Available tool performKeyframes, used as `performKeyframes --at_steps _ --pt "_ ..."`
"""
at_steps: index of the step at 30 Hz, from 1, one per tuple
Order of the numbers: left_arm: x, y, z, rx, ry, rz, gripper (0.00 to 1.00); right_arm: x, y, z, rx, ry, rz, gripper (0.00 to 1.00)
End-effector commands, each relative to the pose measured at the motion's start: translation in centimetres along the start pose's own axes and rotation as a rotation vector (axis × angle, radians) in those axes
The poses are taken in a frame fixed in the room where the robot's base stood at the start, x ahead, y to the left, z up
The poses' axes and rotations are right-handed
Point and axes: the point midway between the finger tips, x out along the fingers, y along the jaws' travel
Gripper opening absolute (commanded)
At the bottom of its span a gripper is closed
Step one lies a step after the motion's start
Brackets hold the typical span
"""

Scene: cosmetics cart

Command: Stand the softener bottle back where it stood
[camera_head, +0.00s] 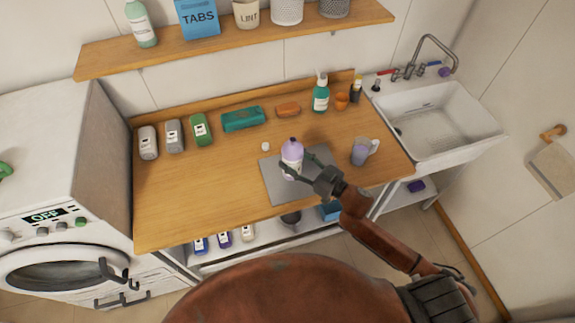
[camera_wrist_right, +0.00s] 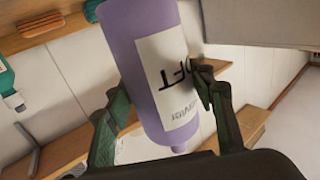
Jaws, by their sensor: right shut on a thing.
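The softener bottle (camera_head: 292,157) is lilac with a darker cap and a white label. In the head view it is about upright, cap up, over the grey mat (camera_head: 277,193). I cannot tell if its base touches the mat. My right gripper (camera_head: 298,168) is shut on the bottle. In the right wrist view its fingers (camera_wrist_right: 165,100) are on either side of the bottle (camera_wrist_right: 150,45), which appears inverted and tilted, its label partly covered by one finger. My left gripper is not in view.
A clear cup with lilac liquid (camera_head: 359,153) stands right of the mat, and a small white item (camera_head: 265,146) lies behind it. Bottles (camera_head: 200,130), a teal pack (camera_head: 243,118) and a pump bottle (camera_head: 321,95) line the back. The wooden counter (camera_head: 190,200) is clear at front left.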

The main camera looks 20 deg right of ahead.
Motion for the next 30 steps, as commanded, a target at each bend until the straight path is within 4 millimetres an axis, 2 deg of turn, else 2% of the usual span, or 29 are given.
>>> performKeyframes --at_steps 3,10,16,29,30 --pt "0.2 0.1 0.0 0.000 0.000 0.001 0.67 1.4 0.2 1.4 -0.001 0.005 0.000 0.09" --pt "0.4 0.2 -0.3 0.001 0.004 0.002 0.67 2.7 0.4 2.9 -0.002 0.004 -0.001 0.09" --pt "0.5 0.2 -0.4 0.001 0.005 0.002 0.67 2.7 0.4 5.5 0.000 0.004 0.000 0.09" --pt "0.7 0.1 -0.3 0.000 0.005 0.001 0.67 2.6 0.4 6.2 -0.002 0.004 0.000 0.09" --pt "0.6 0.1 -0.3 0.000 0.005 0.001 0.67 2.6 0.4 6.3 -0.002 0.002 0.000 0.52"
